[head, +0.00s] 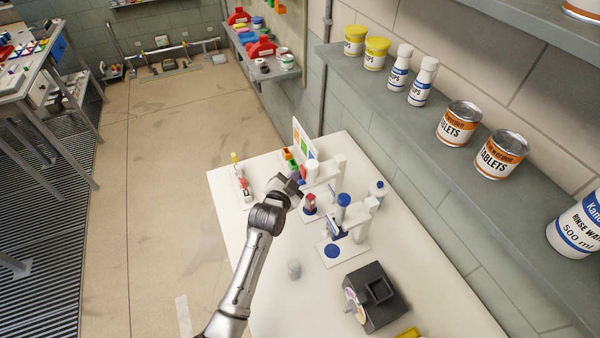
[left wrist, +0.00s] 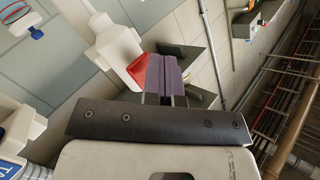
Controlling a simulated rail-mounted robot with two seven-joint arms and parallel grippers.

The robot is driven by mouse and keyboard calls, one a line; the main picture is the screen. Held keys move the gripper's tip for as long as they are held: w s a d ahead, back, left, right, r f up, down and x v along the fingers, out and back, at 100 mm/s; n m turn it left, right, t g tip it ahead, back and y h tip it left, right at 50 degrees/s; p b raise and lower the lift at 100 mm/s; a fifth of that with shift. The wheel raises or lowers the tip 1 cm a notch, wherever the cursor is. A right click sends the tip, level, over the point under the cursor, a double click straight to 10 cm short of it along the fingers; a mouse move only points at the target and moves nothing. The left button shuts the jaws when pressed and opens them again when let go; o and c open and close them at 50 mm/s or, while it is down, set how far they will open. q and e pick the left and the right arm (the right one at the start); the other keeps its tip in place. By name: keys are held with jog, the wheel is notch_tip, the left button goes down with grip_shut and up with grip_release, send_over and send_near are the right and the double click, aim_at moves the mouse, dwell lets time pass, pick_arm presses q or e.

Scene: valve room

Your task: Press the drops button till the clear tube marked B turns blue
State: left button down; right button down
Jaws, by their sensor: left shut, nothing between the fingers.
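My left gripper (head: 298,181) is over the white table, at a white dispenser stand (head: 328,172). In the left wrist view its purple fingers (left wrist: 166,75) are shut together with nothing between them. A red wedge-shaped part (left wrist: 138,70) on a white body is right beside the fingertips; I cannot tell whether they touch. I cannot tell which part is the drops button. A small white rack (head: 242,190) with yellow, red and green parts stands left of the gripper. No letter B is readable, and I cannot make out the clear tube. My right gripper is not in view.
A red-and-blue item (head: 310,203) stands close below the gripper. A second white stand with a blue top (head: 343,200) is to its right. A clear cup (head: 294,269) and a black box (head: 375,297) are nearer. A shelf (head: 400,100) with bottles and tins runs along the wall.

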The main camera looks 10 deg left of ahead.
pick_arm(q)
jog(key=shift+d, duration=0.1)
jog(key=shift+r, duration=0.1)
dwell(0.4)
jog(key=shift+s+a+p, duration=0.55)
jog(key=shift+a+p, duration=0.1)
jog(key=shift+a, duration=0.1)
jog(key=s+a+p, duration=0.1)
jog(key=a, duration=0.1)
jog(key=s+a+p, duration=0.1)
jog(key=s+a, duration=0.1)
jog(key=shift+p, duration=0.3)
